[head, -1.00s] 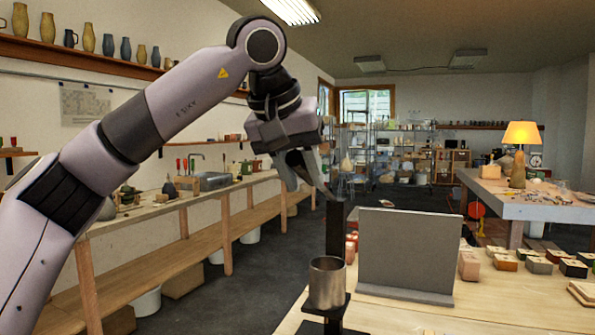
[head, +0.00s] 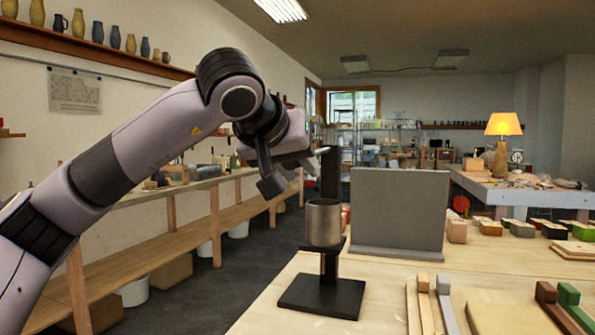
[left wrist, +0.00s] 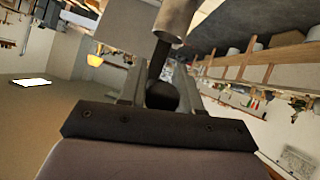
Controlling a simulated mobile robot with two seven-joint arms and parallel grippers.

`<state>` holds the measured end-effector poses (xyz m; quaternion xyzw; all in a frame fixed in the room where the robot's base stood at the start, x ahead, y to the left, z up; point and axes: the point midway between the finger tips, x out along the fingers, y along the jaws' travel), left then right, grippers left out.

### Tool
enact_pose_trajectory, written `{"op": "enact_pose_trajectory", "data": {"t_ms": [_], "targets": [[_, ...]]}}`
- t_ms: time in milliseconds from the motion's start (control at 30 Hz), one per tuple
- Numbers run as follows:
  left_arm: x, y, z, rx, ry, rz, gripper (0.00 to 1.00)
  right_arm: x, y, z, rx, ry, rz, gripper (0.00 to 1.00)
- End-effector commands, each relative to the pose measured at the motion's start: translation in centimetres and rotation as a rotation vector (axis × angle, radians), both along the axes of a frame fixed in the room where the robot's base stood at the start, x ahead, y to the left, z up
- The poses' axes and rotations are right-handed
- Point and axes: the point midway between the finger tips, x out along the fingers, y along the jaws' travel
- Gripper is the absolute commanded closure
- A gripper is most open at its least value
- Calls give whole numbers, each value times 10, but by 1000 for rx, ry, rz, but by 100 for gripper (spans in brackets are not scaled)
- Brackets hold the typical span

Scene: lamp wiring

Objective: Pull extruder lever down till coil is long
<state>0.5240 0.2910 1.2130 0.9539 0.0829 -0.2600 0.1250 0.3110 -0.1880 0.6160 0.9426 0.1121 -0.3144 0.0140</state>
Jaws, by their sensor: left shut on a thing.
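The extruder is a dark upright post (head: 330,178) with a grey metal cylinder (head: 323,222) on a black stand, whose base plate (head: 321,296) sits on the table. My left gripper (head: 314,156) is at the top of the post, above and behind the cylinder. In the left wrist view my left gripper (left wrist: 158,84) is shut around the lever's round dark knob (left wrist: 162,97). A dark rod (left wrist: 158,62) runs from the knob toward the cylinder (left wrist: 174,18). I cannot make out a coil in either view. My right gripper is not in view.
A grey upright panel (head: 398,212) stands right of the extruder. Wooden bars (head: 424,301) and coloured blocks (head: 491,227) lie on the table's right side. A long bench (head: 190,224) runs along the left wall. Table around the black base plate is clear.

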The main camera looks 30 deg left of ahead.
Motion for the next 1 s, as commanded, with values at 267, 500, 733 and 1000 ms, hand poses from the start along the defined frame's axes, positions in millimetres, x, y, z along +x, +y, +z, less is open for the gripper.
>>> {"op": "enact_pose_trajectory", "data": {"t_ms": [267,500,733,1000], "targets": [[1,0,-9,7,-30,0,100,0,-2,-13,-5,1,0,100],[1,0,-9,8,-32,0,100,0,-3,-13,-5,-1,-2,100],[1,0,-9,8,-31,0,46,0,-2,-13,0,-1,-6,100],[1,0,-8,8,-32,0,46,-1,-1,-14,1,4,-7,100]]}}
